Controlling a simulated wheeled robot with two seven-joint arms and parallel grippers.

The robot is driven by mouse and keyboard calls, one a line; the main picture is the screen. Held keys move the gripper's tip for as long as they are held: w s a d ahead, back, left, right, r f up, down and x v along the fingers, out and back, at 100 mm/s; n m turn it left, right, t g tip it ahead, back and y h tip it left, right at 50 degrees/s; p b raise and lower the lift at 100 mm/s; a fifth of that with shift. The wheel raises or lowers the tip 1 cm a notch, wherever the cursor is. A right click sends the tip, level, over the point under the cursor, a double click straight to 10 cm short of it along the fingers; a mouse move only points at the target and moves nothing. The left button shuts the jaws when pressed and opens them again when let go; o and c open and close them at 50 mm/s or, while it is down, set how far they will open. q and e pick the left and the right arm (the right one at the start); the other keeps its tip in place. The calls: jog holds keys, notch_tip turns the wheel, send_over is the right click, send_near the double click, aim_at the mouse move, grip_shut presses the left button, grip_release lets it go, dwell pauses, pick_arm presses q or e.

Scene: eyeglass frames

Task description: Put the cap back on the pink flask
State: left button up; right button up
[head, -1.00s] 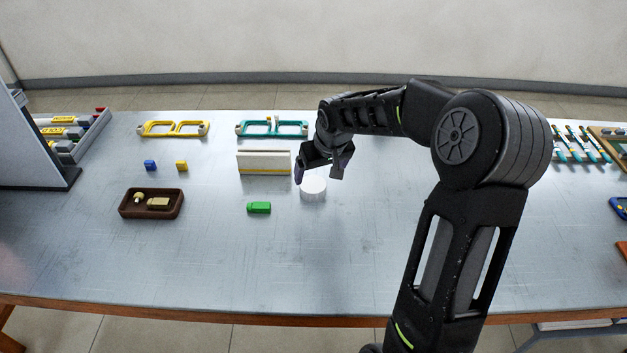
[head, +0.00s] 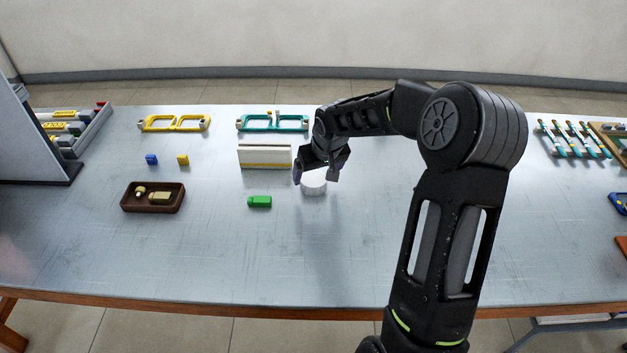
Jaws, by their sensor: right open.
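I see no pink flask in the head view. A low, round white object (head: 313,188) lies on the table just below my right gripper; I cannot tell whether it is the cap. My right gripper (head: 317,177) points down above and slightly behind it, with its dark fingers apart. I see nothing held between the fingers. Whether a finger touches the white object is unclear. My left gripper is not in view.
A white and yellow block (head: 264,157) stands left of my right gripper, with a green piece (head: 260,202) in front. Teal (head: 272,123) and yellow (head: 174,123) frames lie behind. A brown tray (head: 126,203) holds small pieces at left. The front middle table (head: 260,260) is clear.

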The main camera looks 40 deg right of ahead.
aim_at(314, 179)
jog(key=shift+x, duration=1.95)
jog(key=c, duration=1.4)
jog(key=shift+r, duration=0.2)
jog(key=shift+c, duration=0.2)
notch_tip(314, 179, up, 10)
jog(key=shift+f, duration=0.15)
